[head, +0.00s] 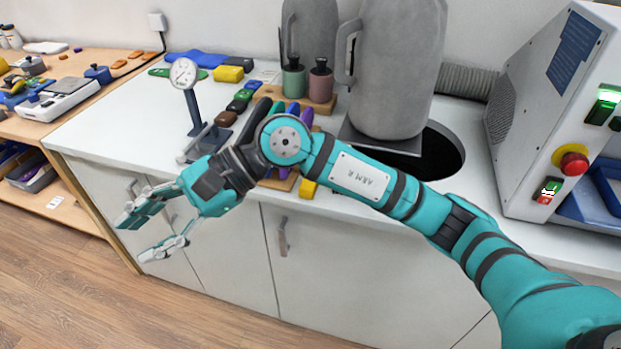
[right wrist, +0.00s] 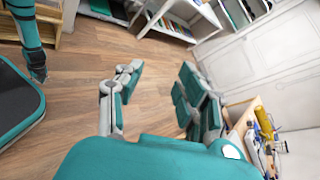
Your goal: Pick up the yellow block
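A yellow block (head: 228,73) lies on the white counter near the wall, left of the row of coloured blocks. Another yellow piece (head: 308,188) shows only in part below my right arm, at the counter's front edge. My right gripper (head: 146,232) is open and empty, in front of the cabinet doors and below the counter top, well apart from both. Its spread fingers also show in the right wrist view (right wrist: 160,88), with only floor between them. What seems to be my left arm's end (right wrist: 38,74) hangs at that view's left edge, too small to judge.
A dial gauge on a stand (head: 185,75) and dark green and brown blocks (head: 236,106) stand on the counter. Large grey jugs (head: 395,70), a round dark opening (head: 440,155) and a machine with a red button (head: 573,163) are to the right. A wooden bench (head: 100,58) is left.

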